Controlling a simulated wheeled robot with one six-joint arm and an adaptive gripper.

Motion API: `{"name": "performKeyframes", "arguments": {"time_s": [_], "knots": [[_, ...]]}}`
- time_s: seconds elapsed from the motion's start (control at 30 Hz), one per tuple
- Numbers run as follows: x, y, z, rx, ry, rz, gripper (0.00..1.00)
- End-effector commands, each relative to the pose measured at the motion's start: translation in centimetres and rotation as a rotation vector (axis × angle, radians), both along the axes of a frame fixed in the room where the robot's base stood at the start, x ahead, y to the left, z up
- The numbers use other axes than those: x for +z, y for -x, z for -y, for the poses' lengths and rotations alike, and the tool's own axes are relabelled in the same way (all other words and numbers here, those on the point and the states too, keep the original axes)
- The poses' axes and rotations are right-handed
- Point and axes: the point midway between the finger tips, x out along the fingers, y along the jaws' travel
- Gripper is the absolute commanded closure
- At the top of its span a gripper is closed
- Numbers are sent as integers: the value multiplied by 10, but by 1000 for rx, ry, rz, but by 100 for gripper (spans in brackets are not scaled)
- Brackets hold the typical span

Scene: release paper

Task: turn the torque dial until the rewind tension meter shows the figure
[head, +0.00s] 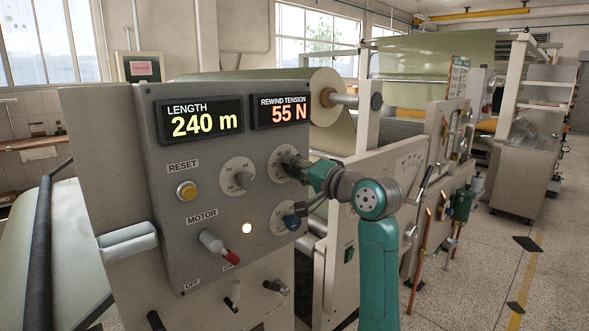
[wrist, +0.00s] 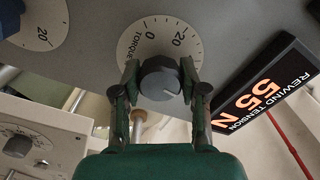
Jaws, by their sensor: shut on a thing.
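The torque dial (wrist: 160,80) is a dark grey knob with a pale pointer line, on a white scale plate marked TORQUE in the wrist view. My gripper (wrist: 157,84) is shut on the knob, one finger on each side. In the head view my gripper (head: 305,172) reaches the panel from the right and hides most of the dial.
The grey panel (head: 165,225) also carries a length display (head: 201,117) reading 240 m. A second dial (head: 238,176) sits left of the torque dial, and a blue knob (head: 291,221) sits below it. A yellow reset button (head: 187,190) and a red-tipped motor lever (head: 219,246) are further left.

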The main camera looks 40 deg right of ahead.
Motion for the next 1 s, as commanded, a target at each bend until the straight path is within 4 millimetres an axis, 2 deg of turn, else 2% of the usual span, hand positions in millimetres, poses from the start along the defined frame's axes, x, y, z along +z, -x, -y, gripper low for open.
{"name": "performKeyframes", "arguments": {"time_s": [0.4, 0.93, 0.97, 1.0], "knots": [[-1, 0, 0, -1, -179, -8, 92], [-1, 0, 1, -1, -200, -9, 92], [-1, 0, 1, -1, -200, -9, 52], [-1, 0, 1, -1, -200, -9, 42]]}}
